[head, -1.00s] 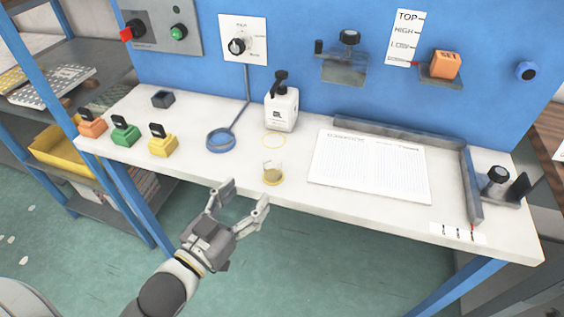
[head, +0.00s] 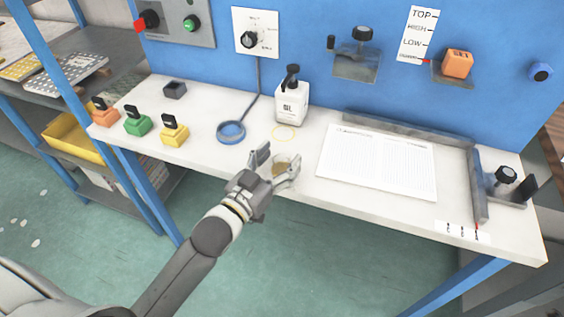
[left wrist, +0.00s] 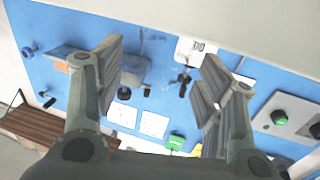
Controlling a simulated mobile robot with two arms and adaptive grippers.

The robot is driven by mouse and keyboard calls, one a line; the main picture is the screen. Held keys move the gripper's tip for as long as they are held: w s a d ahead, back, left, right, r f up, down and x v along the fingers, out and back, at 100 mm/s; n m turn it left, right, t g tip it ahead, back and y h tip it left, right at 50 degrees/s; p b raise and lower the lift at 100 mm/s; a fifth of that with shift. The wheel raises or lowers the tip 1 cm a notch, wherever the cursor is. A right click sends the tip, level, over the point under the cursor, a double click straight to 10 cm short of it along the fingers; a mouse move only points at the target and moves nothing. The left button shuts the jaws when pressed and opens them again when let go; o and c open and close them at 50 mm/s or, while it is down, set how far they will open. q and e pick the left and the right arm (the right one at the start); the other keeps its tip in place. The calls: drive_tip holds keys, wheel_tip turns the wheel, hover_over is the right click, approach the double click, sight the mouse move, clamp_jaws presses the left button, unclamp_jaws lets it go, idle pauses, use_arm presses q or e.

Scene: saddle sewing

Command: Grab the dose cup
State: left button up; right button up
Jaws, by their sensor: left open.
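The dose cup (head: 282,167) is a small clear cup with a yellowish-brown bottom, near the front edge of the white bench. It stands in line with the gap between the fingers of my left gripper (head: 278,160), and they partly hide it. My left gripper is open. I cannot tell whether a finger touches the cup. In the left wrist view both fingers of the left gripper (left wrist: 165,80) are spread wide, and I cannot make out the cup there. My right gripper is not in view.
A printed sheet (head: 378,162) lies to the right. Orange, green and yellow blocks (head: 174,131) stand at the left.

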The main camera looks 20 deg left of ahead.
use_arm(q)
drive_tip(key=shift+w+d, duration=0.1)
drive_tip(key=shift+w, duration=0.15)
drive_tip(key=shift+c, duration=0.3)
drive_tip(key=c, duration=1)
drive_tip(key=shift+c, duration=0.3)
drive_tip(key=shift+r, duration=0.15)
